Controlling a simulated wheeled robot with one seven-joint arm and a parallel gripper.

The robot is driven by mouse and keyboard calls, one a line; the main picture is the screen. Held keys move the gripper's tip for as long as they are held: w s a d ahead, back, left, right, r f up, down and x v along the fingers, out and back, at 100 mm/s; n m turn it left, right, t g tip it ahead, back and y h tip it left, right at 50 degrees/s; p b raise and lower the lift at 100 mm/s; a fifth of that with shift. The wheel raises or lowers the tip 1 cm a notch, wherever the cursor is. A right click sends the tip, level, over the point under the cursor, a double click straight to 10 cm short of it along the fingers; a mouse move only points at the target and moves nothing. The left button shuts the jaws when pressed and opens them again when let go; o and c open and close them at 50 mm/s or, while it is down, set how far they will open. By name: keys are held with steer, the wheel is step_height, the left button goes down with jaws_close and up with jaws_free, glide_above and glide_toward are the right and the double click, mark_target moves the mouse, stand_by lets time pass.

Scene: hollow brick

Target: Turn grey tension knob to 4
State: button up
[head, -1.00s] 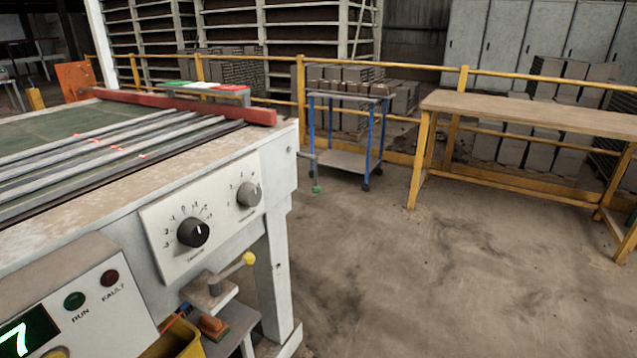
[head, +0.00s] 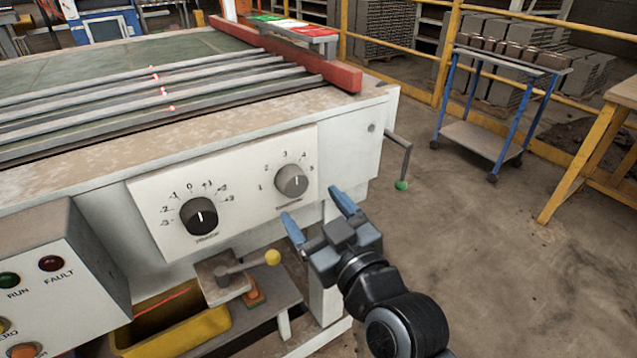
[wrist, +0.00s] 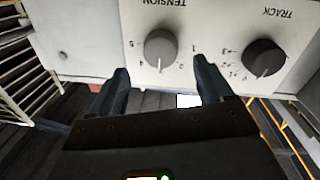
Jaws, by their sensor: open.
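The grey tension knob (head: 291,181) is on the right of a white panel, with numbers 1 to 5 around it. In the wrist view the panel is upside down; the knob (wrist: 160,48) has a pale pointer line that appears to point near 3. My gripper (head: 316,207) is open and empty, its blue-grey fingers apart, below and right of the knob in the head view. In the wrist view its fingertips (wrist: 162,76) are spread either side of the knob's line, apart from it. The exact depth gap is unclear.
A black tracking knob (head: 199,216) sits left of the grey one. Below the panel are a yellow-knobbed lever (head: 272,257) and a yellow bin (head: 170,325). A green-tipped crank (head: 401,185) sticks out at the machine's right. Open floor lies right, before a blue trolley (head: 490,140).

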mark_target(296, 187)
steer(key=shift+p+x, duration=0.7)
steer(key=shift+x, duration=2.45)
steer(key=c, duration=1)
steer(key=shift+c, duration=0.2)
steer(key=m+p, duration=0.1)
steer(key=m, duration=0.1)
steer(key=m+p, duration=0.1)
steer(key=shift+s+a+r+m+g, duration=0.1)
steer(key=shift+r+m+g, duration=0.1)
steer(key=shift+m+g, duration=0.15)
steer(key=m+p, duration=0.2)
steer(key=m, duration=0.2)
steer(key=shift+m, duration=0.35)
